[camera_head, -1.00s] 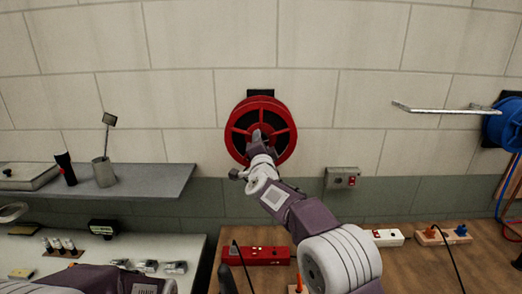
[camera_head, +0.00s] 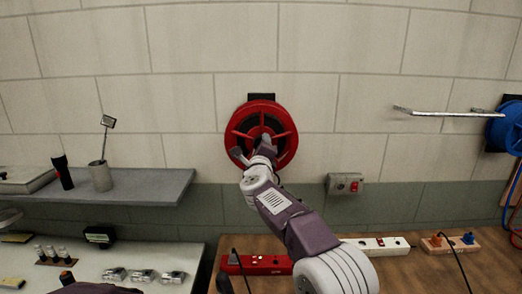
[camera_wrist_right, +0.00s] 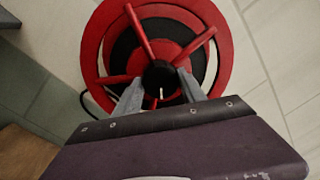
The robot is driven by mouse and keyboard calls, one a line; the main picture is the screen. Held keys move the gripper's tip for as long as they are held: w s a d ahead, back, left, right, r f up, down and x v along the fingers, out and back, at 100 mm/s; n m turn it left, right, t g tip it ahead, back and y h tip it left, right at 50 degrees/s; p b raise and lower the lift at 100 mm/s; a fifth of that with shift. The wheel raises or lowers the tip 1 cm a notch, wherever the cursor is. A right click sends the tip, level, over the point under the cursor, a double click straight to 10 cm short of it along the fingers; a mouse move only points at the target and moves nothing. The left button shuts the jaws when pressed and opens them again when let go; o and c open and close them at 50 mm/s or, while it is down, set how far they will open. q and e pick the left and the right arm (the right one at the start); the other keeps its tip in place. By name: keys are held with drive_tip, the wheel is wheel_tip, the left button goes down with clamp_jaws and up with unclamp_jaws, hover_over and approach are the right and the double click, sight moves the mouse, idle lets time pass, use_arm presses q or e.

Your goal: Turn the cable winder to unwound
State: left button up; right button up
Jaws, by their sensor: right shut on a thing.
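The cable winder (camera_head: 283,152) is a red spoked reel with a dark core, mounted on the wall in the middle of the head view. In the right wrist view the red winder (camera_wrist_right: 103,45) fills the upper middle, its spokes meeting at a black hub knob (camera_wrist_right: 160,74). My right gripper (camera_head: 264,142) is at the winder's centre. In the right wrist view my right gripper (camera_wrist_right: 160,93) has its two grey fingers on either side of the black knob, shut on it. The fingers partly hide the lower spokes. My left gripper is not visible.
A blue reel (camera_head: 505,125) and a metal bar (camera_head: 450,113) are on the wall at right. A grey switch box (camera_head: 345,184) is beside the winder, lower right. A shelf (camera_head: 150,188) with a cup (camera_head: 101,176) is at left. Power strips (camera_head: 258,264) lie on the wooden bench below.

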drive_tip(key=m, duration=0.4)
drive_tip(key=m+b, duration=0.1)
drive_tip(key=m, duration=0.1)
drive_tip(key=shift+f+m, duration=0.4)
drive_tip(key=shift+a+r+m+g+b, duration=0.1)
drive_tip(key=shift+m+g+b, duration=0.3)
drive_tip(key=shift+m, duration=3.05)
drive_tip(key=shift+d+r+m+g+b, duration=0.1)
drive_tip(key=shift+m+b, duration=0.5)
drive_tip(key=shift+m, duration=2.8)
drive_tip(key=shift+a+r+m+g+b, duration=0.15)
drive_tip(key=shift+m+b, duration=0.35)
drive_tip(key=shift+m, duration=2.95)
drive_tip(key=shift+y, duration=0.3)
drive_tip(key=o, duration=1.4)
drive_tip(key=shift+r, duration=0.1)
drive_tip(key=shift+c, duration=0.2)
